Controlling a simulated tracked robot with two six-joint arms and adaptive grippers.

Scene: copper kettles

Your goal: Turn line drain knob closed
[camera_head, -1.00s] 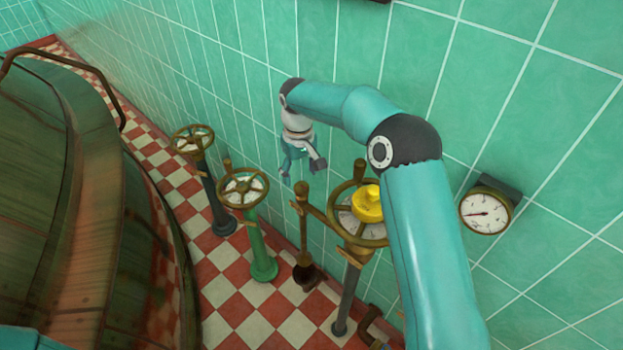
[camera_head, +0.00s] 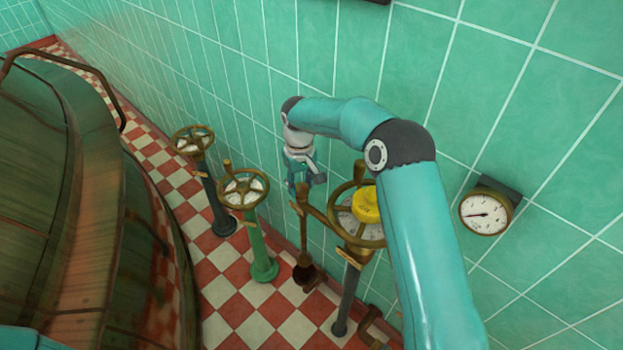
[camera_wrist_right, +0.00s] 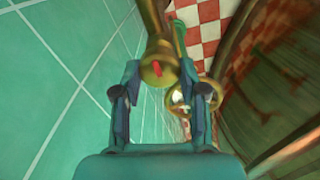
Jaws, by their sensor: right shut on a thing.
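A brass knob (camera_wrist_right: 157,72) with a red mark on its end shows in the right wrist view, between the fingers of my right gripper (camera_wrist_right: 162,84). My right gripper is shut on this knob. In the head view my right gripper (camera_head: 305,182) is at the tiled wall, at the top of a thin brass post (camera_head: 302,222). The gripper hides the contact there, and no label shows which fitting is the line drain knob. My left gripper is not in view.
A brass handwheel (camera_head: 345,228) with a yellow knob (camera_head: 366,206) stands close to my right arm. Two more handwheels, on a green stand (camera_head: 256,240) and a dark stand (camera_head: 216,200), are further left. A gauge (camera_head: 485,213) hangs right. A large copper kettle (camera_head: 90,210) fills the left.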

